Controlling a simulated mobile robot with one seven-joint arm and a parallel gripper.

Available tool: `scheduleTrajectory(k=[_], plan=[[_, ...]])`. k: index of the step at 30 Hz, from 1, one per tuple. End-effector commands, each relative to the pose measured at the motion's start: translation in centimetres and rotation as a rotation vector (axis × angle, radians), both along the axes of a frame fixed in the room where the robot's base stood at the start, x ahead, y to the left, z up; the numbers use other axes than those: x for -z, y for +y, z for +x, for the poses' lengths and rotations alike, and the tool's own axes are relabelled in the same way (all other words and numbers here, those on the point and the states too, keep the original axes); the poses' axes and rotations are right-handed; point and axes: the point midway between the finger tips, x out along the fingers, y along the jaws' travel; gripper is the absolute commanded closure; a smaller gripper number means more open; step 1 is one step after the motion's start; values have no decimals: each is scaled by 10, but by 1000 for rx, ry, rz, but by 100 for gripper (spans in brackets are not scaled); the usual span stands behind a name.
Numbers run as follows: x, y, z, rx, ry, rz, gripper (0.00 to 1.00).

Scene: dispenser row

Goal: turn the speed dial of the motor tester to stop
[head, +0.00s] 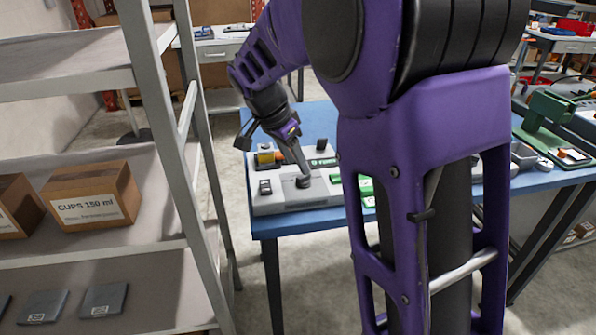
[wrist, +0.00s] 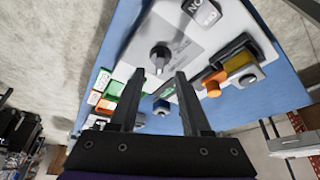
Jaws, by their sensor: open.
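The motor tester is a light grey box (head: 290,198) on the blue table in the head view; its grey panel also shows in the wrist view (wrist: 200,38). Its dark round speed dial (wrist: 160,56) shows in the wrist view just beyond my fingertips, lined up with the gap between them. In the head view the dial (head: 303,182) is right below the gripper tip. I cannot read the dial's setting. My gripper (wrist: 160,74) is open and empty, its two dark fingers apart. In the head view my gripper (head: 299,166) points down at the dial; contact is unclear.
Devices with orange, yellow and green parts stand close behind and beside the tester on the blue table (head: 318,120). A grey shelf with cardboard boxes (head: 95,195) stands at left. My purple arm hides the middle of the table.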

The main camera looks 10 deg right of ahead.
Motion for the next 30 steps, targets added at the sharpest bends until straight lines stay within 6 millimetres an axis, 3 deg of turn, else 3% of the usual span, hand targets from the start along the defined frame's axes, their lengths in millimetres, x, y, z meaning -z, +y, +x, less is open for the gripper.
scheduleTrajectory(k=[1, 7, 19, 27, 30], plan=[[11, -3, 1, 1, 3, -1, 52], [33, -12, 6, 2, 2, 0, 52], [38, -14, 8, 0, 0, 0, 52], [38, -14, 8, 0, 0, 0, 100], [38, -14, 8, 0, 0, 0, 100]])
